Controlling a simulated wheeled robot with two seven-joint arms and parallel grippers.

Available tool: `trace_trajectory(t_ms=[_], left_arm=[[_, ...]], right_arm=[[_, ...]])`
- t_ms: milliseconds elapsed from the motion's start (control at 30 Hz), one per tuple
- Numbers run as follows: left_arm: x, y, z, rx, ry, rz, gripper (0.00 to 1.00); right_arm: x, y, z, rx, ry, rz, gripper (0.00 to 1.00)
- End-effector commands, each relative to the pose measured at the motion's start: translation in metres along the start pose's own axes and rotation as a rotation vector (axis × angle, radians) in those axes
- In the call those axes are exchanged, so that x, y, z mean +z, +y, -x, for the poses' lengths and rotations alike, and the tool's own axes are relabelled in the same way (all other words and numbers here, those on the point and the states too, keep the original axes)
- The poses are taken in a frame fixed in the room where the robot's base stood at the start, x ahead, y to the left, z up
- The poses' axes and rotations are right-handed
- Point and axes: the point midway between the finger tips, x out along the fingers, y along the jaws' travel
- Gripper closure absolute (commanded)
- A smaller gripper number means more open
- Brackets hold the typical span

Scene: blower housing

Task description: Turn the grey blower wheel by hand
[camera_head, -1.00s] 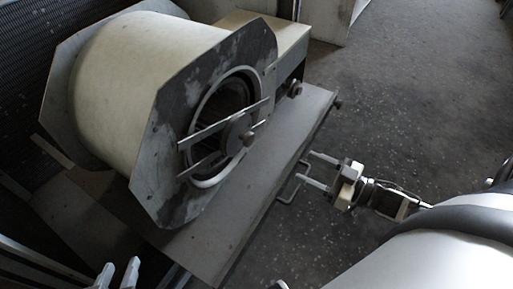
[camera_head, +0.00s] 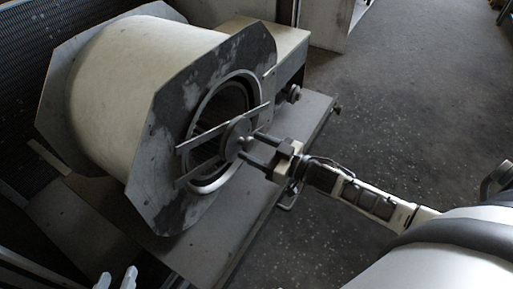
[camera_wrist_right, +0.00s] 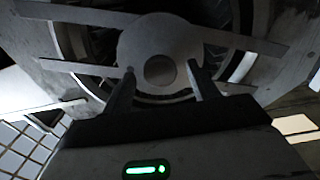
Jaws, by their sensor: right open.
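The blower housing (camera_head: 115,80) is a cream drum between grey eight-sided plates, at the upper left in the head view. Its near plate has a round opening with the grey blower wheel (camera_head: 232,101) inside, mostly in shadow. A round hub (camera_head: 236,131) with two flat bars crosses the opening. My right gripper (camera_head: 250,147) is open, its fingertips at the hub. In the wrist view the fingers (camera_wrist_right: 160,72) stand either side of the hub's central shaft end (camera_wrist_right: 160,70); I cannot tell whether they touch. My left gripper (camera_head: 117,279) is open and empty at the bottom left.
The housing stands on a grey metal base (camera_head: 236,222) with a bent handle (camera_head: 291,197) on its right edge. A box-like part (camera_head: 280,55) adjoins the housing's right side. The dark speckled floor (camera_head: 400,90) to the right is clear.

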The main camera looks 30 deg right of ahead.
Motion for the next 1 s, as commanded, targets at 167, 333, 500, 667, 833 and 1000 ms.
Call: trace_trajectory(t_ms=[167,333,500,667,833,1000], left_arm=[[-0.0015,0.0004,0.0004,0.001,0.003,-0.001,0.64],[-0.0014,0.0004,0.0003,0.001,0.003,-0.001,0.64],[-0.0007,0.0004,0.0001,0.001,0.001,-0.001,0.64],[0.0004,0.0003,0.0,0.0,-0.003,0.0,0.64],[-0.0005,0.0004,0.0011,0.0,-0.01,0.001,0.64],[-0.0063,0.0008,0.0036,0.0,-0.013,0.003,0.64]], right_arm=[[0.0003,-0.0002,-0.001,0.0,-0.001,-0.001,0.41],[0.0003,-0.0002,-0.0008,0.0,0.0,-0.001,0.63],[0.0002,-0.0002,-0.0007,0.0,0.0,0.0,1.0],[-0.0002,-0.0001,-0.0006,0.0,0.0,-0.01,1.0],[-0.001,-0.0001,-0.0006,0.0,-0.001,-0.059,1.0],[-0.0024,0.0001,-0.0006,0.0,-0.001,-0.162,1.0]])
